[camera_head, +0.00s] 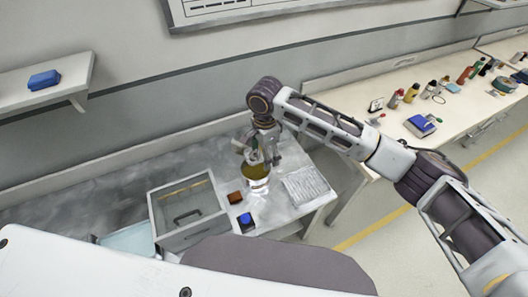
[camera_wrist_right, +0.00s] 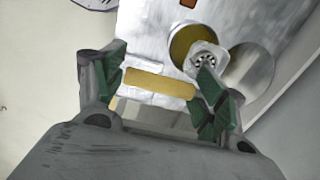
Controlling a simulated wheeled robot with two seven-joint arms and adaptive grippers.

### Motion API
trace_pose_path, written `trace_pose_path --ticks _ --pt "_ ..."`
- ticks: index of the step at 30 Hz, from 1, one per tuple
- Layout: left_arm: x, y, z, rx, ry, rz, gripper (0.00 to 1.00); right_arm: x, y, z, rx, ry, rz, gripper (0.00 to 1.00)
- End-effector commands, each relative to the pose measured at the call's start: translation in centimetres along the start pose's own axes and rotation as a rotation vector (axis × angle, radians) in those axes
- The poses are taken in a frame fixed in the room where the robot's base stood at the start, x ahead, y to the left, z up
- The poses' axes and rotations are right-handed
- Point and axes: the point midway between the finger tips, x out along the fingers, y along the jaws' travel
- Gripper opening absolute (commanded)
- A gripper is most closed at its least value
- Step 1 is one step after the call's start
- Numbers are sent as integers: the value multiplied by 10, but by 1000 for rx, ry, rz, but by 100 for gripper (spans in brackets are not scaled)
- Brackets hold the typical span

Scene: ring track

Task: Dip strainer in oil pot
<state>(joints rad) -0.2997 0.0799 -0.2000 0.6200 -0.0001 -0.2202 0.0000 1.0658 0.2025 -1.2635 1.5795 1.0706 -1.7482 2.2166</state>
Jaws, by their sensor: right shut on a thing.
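The oil pot (camera_head: 257,184) is a shiny metal pot with golden-brown oil, standing on the grey metal table. My right gripper (camera_head: 264,148) is just above and behind it, pointing down. In the right wrist view, the oil (camera_wrist_right: 182,42) shows as a brown disc. The strainer (camera_wrist_right: 205,60), a pale piece with dark holes, overlaps the right edge of the oil in that view. My right gripper is shut on the strainer, whose grip is partly hidden by the fingers. I cannot tell whether the strainer touches the oil. My left gripper is out of view.
A clear-lidded box (camera_head: 187,211) stands left of the pot. A small brown block (camera_head: 235,198) and a blue-topped item (camera_head: 246,220) lie in front. A white ribbed tray (camera_head: 306,186) is to the right. A side bench (camera_head: 455,130) holds several bottles.

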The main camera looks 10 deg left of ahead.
Motion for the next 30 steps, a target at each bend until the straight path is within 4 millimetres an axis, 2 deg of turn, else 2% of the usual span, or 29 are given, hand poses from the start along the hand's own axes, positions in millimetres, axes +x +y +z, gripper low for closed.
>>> trace_pose_path --ticks 18,30 --pt "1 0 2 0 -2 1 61 0 0 0 13 0 -2 24" --pt "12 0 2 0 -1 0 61 15 0 0 13 1 -1 24"
